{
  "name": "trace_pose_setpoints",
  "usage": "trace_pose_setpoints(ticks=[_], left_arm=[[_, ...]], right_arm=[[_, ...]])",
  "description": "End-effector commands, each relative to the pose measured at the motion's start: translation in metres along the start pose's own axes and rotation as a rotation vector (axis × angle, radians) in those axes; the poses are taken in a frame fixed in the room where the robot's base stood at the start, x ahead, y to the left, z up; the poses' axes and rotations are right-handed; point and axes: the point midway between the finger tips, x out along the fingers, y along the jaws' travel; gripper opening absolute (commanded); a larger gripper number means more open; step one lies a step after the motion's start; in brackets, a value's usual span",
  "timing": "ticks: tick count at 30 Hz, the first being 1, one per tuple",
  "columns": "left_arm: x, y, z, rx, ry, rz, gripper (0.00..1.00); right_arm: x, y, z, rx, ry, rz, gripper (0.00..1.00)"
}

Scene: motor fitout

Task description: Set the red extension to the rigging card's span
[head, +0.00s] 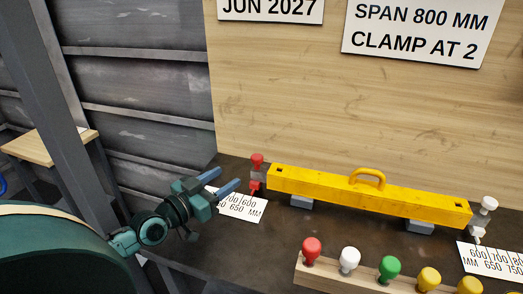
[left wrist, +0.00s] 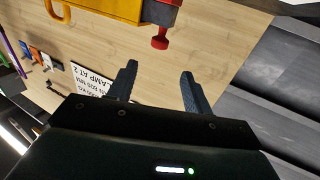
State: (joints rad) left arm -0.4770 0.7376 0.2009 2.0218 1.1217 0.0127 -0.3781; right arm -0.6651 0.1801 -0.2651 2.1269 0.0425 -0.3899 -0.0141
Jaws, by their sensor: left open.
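The red extension (head: 256,186) sits at the left end of the yellow beam (head: 330,186), with a red knob (head: 257,160) on top. The rigging card (head: 415,32) on the board reads "SPAN 800 MM" and "CLAMP AT 2". A scale card (head: 240,206) with figures from 600 up lies below the red extension, partly hidden by my left gripper. My left gripper (head: 229,176) is open and empty, just left of the red extension. In the left wrist view, the red extension (left wrist: 160,14) is beyond the open fingers (left wrist: 160,72). My right gripper is not in view.
The beam rests on grey blocks (head: 420,226) and has a yellow handle (head: 368,180). A white-knobbed extension (head: 488,205) is at its right end, near another scale card (head: 492,262). A wooden rack (head: 345,279) with coloured knobs stands in front. A wooden board (head: 300,100) rises behind.

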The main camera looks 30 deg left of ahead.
Motion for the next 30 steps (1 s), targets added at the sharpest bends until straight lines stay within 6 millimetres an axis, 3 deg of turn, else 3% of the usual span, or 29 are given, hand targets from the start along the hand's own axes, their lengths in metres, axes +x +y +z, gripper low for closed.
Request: trace_pose_setpoints(ticks=[8,24,30], left_arm=[[0.027,0.0,-0.003,-0.002,0.004,-0.001,0.5],[0.114,0.0,-0.001,-0.002,0.002,0.0,0.5],[0.129,0.0,0.0,0.0,0.0,0.001,0.5]], right_arm=[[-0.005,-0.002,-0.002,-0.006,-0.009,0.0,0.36],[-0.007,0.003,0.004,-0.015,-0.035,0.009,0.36],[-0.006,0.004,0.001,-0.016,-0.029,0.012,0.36]])
